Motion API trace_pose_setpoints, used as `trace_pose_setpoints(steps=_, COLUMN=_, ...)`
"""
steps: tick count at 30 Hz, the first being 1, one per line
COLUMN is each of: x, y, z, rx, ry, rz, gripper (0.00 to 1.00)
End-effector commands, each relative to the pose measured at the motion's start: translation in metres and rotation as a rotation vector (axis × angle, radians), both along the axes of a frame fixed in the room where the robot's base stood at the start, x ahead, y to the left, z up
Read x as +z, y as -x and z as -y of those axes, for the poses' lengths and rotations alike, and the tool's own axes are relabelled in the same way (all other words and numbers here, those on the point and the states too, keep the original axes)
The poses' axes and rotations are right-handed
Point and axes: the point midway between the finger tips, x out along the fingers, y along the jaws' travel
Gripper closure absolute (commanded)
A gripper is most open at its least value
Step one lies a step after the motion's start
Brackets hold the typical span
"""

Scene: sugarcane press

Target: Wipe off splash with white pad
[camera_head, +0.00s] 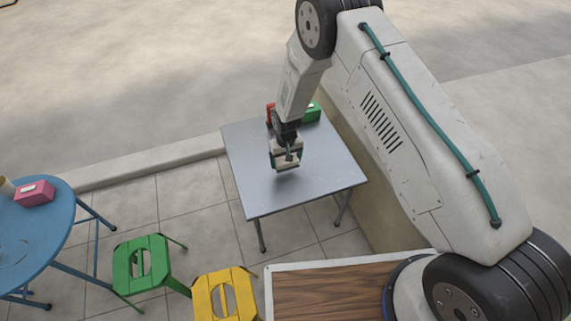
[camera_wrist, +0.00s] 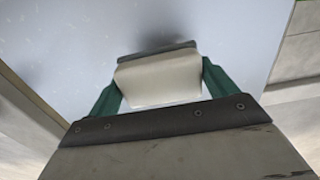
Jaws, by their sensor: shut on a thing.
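My gripper (camera_head: 287,158) is over the grey metal table (camera_head: 313,187), near its left-middle part. In the wrist view, its two green fingers (camera_wrist: 161,88) are shut on the white pad (camera_wrist: 158,80), one at each side. The pad has a dark grey strip along its far edge. A shadow lies on the table near the pad; I cannot tell whether the pad touches the surface. Faint small pale specks show on the tabletop in the wrist view, but no clear splash can be made out.
A green box (camera_head: 312,113) and a red item (camera_head: 270,112) stand at the table's back edge. A green stool (camera_head: 142,267), a yellow stool (camera_head: 224,296) and a blue round table (camera_head: 38,240) with a pink box (camera_head: 34,193) are to the left. The front of the grey table is clear.

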Motion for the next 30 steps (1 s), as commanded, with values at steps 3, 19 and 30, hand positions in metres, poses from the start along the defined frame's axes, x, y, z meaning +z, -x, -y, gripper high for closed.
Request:
trace_pose_setpoints(steps=3, x=0.011, y=0.0, z=0.0, rx=0.0, ry=-0.001, rz=0.002, gripper=0.48)
trace_pose_setpoints(steps=19, x=0.035, y=0.0, z=0.0, rx=0.001, ry=0.0, rz=0.0, gripper=0.48)
trace_pose_setpoints(steps=30, x=0.035, y=-0.001, z=0.002, rx=-0.002, ry=0.0, rz=0.001, gripper=0.48)
